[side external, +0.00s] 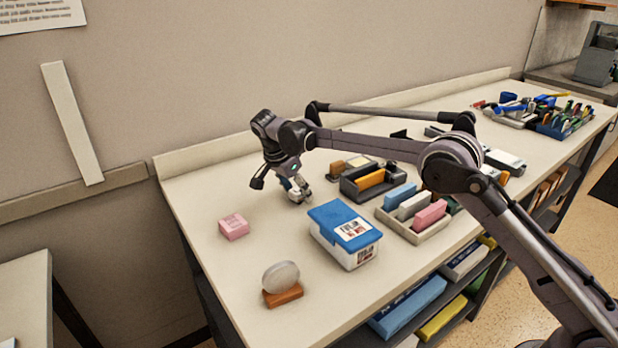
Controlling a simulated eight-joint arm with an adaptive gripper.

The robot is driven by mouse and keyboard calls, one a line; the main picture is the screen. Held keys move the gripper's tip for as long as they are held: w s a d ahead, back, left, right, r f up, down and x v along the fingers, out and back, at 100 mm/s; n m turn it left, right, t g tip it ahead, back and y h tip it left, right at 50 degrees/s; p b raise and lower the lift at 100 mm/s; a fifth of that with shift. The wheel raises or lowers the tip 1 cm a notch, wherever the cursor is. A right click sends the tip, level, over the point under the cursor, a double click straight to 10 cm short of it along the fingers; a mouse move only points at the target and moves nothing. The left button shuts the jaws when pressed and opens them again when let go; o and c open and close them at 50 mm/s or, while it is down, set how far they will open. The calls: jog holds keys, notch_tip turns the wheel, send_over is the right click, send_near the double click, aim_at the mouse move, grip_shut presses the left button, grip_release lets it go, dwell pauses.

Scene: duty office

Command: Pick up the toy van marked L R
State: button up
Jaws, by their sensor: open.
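My gripper (299,198) hangs low over the left part of the long cream bench, pointing down, with its jaws open. No L R marking can be read anywhere in this view, so I cannot pick out the van for sure.
Near my gripper are a pink block (233,226), a white box with a blue lid (341,222), and a grey disc (281,276) on an orange base. Trays of coloured blocks (384,216) stand to the right. Bare bench (195,200) lies at left.

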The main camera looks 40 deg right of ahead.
jog(key=shift+d+f, duration=0.15)
jog(key=shift+f, duration=0.15)
jog(key=c, duration=1.2)
jog(key=shift+r, duration=0.15)
